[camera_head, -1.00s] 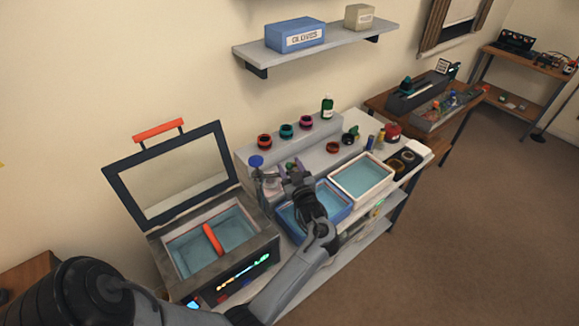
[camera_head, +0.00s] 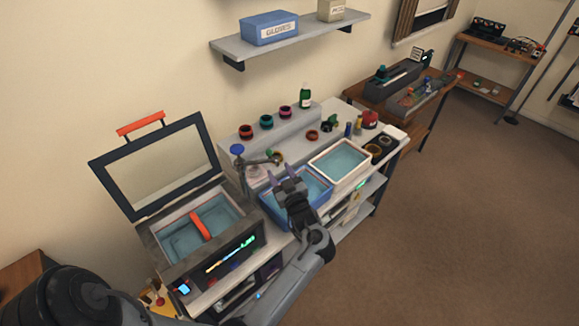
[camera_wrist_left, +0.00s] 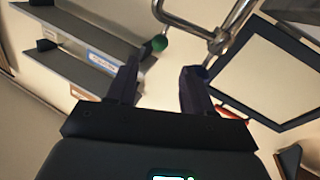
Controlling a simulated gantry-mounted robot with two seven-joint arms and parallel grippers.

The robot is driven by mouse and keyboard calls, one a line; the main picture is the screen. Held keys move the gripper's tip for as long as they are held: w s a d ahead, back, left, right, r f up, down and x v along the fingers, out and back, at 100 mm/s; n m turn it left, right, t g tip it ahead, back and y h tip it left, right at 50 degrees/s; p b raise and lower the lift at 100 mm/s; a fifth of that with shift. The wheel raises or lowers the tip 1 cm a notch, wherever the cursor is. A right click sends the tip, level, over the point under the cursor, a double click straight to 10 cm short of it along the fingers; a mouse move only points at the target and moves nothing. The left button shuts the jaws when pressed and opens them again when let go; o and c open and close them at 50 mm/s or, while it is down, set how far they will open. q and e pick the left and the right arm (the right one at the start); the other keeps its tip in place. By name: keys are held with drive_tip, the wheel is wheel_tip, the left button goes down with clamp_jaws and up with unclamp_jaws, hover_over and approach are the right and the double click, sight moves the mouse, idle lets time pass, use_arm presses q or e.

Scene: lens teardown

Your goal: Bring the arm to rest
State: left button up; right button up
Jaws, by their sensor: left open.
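My left gripper (camera_head: 279,176) is above the blue-rimmed tub (camera_head: 325,207) in the head view, its arm coming up from the bottom. It hides part of the tub. In the left wrist view the gripper (camera_wrist_left: 157,78) has its two dark fingers apart, with nothing between them. A metal tap (camera_head: 262,160) stands just behind the fingers in the head view. The tap also shows beyond the fingertips in the left wrist view (camera_wrist_left: 218,40); I cannot tell the exact gap. My right gripper is not in view.
An open-lidded machine (camera_head: 160,262) with a water basin and red handle stands to the left. A white tub (camera_head: 368,172) of water is to the right. Open floor (camera_head: 460,220) lies right.

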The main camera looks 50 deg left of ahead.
use_arm(q)
drive_tip(key=s+d+f+m+t+h, duration=0.2)
drive_tip(key=d+f+m+t+h, duration=0.1)
drive_tip(key=d+m+h, duration=0.35)
drive_tip(key=s+d+f+m+t+h, duration=0.1)
drive_tip(key=d+f+m+t+h, duration=0.2)
drive_tip(key=d+m+h, duration=0.35)
drive_tip(key=s+d+f+m+g+h, duration=0.1)
drive_tip(key=s+d+m+g+h, duration=0.2)
drive_tip(key=s+d, duration=0.6)
drive_tip(key=s+d+f+m+g+h, duration=0.15)
drive_tip(key=s+d+m+g, duration=0.35)
drive_tip(key=s, duration=0.7)
wheel_tip(320, 180, up, 17)
drive_tip(key=d+n+p, duration=0.1)
drive_tip(key=p, duration=1.5)
drive_tip(key=shift+w+f+n+t, duration=0.2)
drive_tip(key=shift+w+n+t, duration=0.1)
drive_tip(key=shift+w+n, duration=0.1)
